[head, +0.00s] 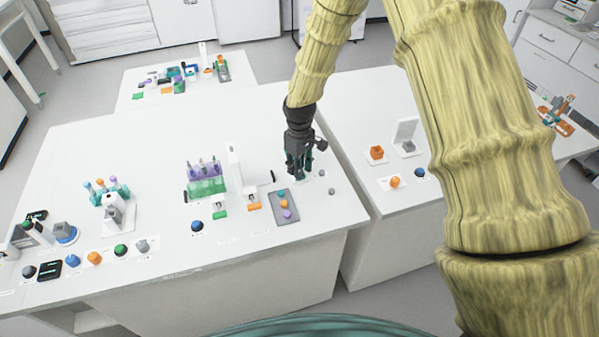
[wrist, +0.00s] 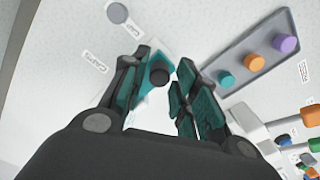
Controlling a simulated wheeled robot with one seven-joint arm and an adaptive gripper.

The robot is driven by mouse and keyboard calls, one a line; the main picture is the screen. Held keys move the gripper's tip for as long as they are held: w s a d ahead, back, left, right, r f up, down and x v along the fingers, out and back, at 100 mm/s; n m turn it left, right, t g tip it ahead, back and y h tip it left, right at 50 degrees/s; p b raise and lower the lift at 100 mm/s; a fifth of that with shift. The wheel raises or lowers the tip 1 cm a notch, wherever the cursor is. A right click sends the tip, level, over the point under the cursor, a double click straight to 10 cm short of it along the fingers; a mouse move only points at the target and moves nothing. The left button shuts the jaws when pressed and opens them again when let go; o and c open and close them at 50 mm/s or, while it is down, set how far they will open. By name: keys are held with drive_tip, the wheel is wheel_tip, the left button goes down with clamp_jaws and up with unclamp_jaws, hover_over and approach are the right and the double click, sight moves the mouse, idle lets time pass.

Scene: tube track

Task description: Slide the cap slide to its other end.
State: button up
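My gripper (head: 298,174) points down over the right end of the large white table. In the wrist view my gripper (wrist: 161,78) is open, one finger on each side. A teal piece with a dark round knob (wrist: 158,74) shows between and beyond the fingertips, on a pale base. I see no contact between the fingers and the knob. In the head view my gripper mostly hides this spot.
A grey tray (head: 296,217) with teal, orange and purple caps stands close by; the tray (wrist: 224,83) is right of the fingers in the wrist view. A grey knob (wrist: 117,13) lies at upper left. A purple-green tube rack (head: 207,187) stands left. A gap separates the right table.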

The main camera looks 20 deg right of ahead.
drive_tip(key=shift+r, duration=0.15)
drive_tip(key=shift+r+p, duration=1.5)
drive_tip(key=shift+r, duration=0.9)
